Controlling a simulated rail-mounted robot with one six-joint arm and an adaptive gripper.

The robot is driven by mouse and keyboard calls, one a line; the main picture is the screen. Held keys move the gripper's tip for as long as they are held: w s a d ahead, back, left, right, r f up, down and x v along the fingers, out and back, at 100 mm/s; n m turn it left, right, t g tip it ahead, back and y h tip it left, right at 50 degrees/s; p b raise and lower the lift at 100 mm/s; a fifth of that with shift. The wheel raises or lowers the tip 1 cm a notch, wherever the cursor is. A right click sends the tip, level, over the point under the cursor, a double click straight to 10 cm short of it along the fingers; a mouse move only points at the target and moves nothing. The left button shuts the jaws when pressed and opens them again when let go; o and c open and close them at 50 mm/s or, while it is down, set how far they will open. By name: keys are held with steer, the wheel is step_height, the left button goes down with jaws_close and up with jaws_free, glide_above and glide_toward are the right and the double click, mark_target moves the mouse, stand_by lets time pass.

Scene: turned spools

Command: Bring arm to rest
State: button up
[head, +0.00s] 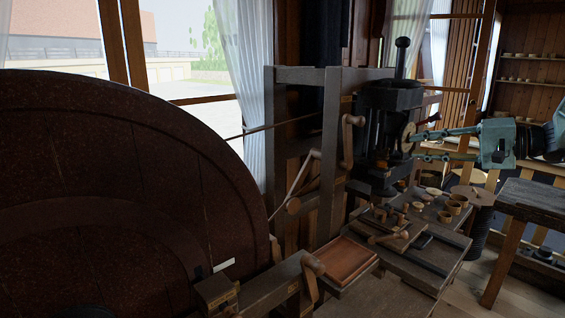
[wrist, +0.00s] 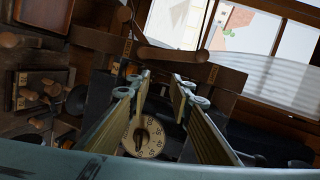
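My gripper (head: 412,147) is teal and reaches in from the right in the head view, pointing left at a dark upright machine (head: 388,97). Its two fingers are spread apart with nothing visible between the tips. In the wrist view the open fingers (wrist: 160,80) frame a round pale dial (wrist: 144,137) with numbers, which lies beyond them. I cannot tell from the pictures whether a finger touches the machine.
A bench (head: 455,247) below the gripper carries small turned wooden pieces (head: 454,206) and a shallow wooden tray (head: 347,262). A large dark wheel (head: 120,190) fills the left. A dark side table (head: 538,201) stands at the right.

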steer(key=s+a+n+g+h, duration=0.35)
steer(key=s+a+g, duration=0.35)
steer(key=s+a, duration=1.7)
steer(key=s+d+f+n+h, duration=0.1)
steer(key=s+f+h, duration=0.1)
steer(key=s, duration=0.8)
steer(key=s+d+f+t+h, duration=0.1)
steer(key=s+f+h, duration=0.1)
steer(key=s, duration=0.8)
steer(key=s+d+f+n+h, duration=0.1)
steer(key=s+f+h, duration=0.2)
steer(key=s, duration=0.8)
steer(key=shift+n+t+h, duration=0.3)
steer(key=shift+n+h, duration=0.05)
steer(key=shift+h, duration=0.5)
steer(key=shift+f, duration=0.1)
